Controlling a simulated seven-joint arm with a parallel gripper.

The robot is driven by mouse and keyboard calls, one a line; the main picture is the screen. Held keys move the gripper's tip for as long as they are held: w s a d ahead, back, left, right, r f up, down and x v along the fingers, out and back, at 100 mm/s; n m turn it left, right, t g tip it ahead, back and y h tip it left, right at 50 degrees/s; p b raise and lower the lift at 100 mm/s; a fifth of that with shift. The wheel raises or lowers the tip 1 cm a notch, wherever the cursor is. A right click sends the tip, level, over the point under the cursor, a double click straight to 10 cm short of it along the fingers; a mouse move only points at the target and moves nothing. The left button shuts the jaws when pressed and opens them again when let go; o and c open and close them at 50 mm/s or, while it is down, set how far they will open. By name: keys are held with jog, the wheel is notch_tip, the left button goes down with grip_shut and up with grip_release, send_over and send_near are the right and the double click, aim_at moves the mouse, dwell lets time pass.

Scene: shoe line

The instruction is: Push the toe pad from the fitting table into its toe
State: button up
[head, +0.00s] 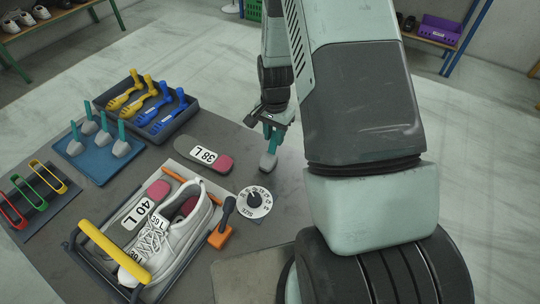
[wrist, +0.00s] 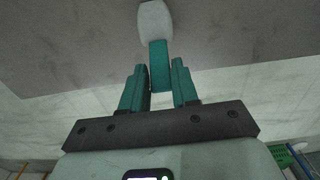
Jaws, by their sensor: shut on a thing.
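My gripper (head: 272,122) is shut on the teal handle of a toe pad (head: 268,161), whose pale grey pad end points down at the table's right edge. In the wrist view, the pad's pale head (wrist: 155,22) and teal stem show beyond my fingers (wrist: 158,88). I cannot tell whether the pad touches the table. A white laced shoe (head: 160,246) lies on a light board on the fitting table (head: 222,122), left of and nearer than my gripper. The inside of its toe is hidden.
A yellow-handled frame (head: 112,252) spans the shoe. An orange block with a dark lever (head: 221,236) and a size dial (head: 254,201) stand right of it. A 38 L insole (head: 204,154) lies behind. Several similar pads stand on a blue tray (head: 98,165). My arm covers the right side.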

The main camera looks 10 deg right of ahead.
jog(key=shift+r, duration=2.75)
jog(key=shift+r, duration=0.2)
jog(key=s+a+r+n, duration=0.1)
jog(key=a+r+n, duration=0.25)
jog(key=r, duration=0.55)
jog(key=s+a+r+n, duration=0.2)
jog(key=a+r+n, duration=0.15)
jog(key=r, duration=0.55)
jog(key=s+a+f+m, duration=0.4)
jog(key=s+a+f, duration=0.15)
jog(key=a, duration=0.35)
jog(key=s+a+f+m, duration=0.3)
jog(key=s+a+f, duration=0.25)
jog(key=a, duration=0.35)
jog(key=s+a+f, duration=0.4)
jog(key=f, duration=0.5)
jog(key=shift+s+a, duration=0.2)
jog(key=shift+s, duration=0.05)
